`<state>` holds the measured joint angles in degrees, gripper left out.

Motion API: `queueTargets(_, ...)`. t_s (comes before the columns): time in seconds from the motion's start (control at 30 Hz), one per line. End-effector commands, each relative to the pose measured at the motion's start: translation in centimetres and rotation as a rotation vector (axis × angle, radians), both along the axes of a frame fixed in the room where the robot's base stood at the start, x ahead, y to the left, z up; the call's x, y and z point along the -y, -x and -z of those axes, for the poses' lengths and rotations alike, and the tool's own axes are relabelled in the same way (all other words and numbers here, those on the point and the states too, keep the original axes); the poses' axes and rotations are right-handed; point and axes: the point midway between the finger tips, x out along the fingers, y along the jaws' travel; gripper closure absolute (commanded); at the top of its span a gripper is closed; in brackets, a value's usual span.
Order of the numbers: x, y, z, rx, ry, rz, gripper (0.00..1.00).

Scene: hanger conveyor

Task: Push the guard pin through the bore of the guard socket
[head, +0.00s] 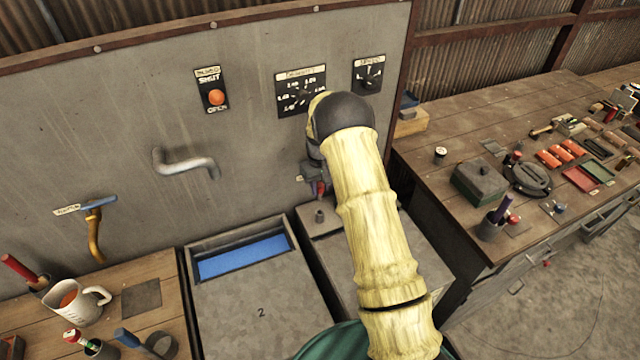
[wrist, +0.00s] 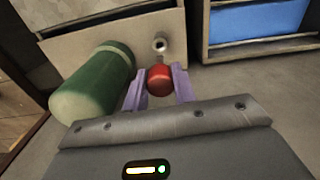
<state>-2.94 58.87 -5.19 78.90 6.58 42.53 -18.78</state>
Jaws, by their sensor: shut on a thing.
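My gripper (wrist: 159,88) has pale purple fingers and is shut on the red, rounded end of what looks like the guard pin (wrist: 159,80). In the head view a bit of red shows between the fingers (head: 319,188), below the dark wrist. A small round grey fitting with a dark hole, apparently the guard socket (wrist: 160,44), lies just beyond the red end in the wrist view. In the head view a short grey stub (head: 319,216) on the grey box is probably the same fitting. The pin's far end is hidden, so I cannot tell whether it is in the bore.
A bin with a blue inside (head: 243,257) is left of the grey box (head: 345,262); the blue also shows in the wrist view (wrist: 259,20). The upright grey panel (head: 120,130) stands behind, with a bent handle (head: 186,163). A cluttered workbench (head: 440,185) is at right.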

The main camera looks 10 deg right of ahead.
Motion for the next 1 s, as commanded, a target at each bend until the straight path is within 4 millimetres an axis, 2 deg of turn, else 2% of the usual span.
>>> queueTargets(0.1,0.0,0.0,1.2,-0.001,0.000,0.000,0.93)
queueTargets(0.4,0.0,0.0,3.3,0.001,0.000,0.000,0.93)
queueTargets(1.0,0.0,0.0,3.5,0.000,0.000,0.000,0.93)
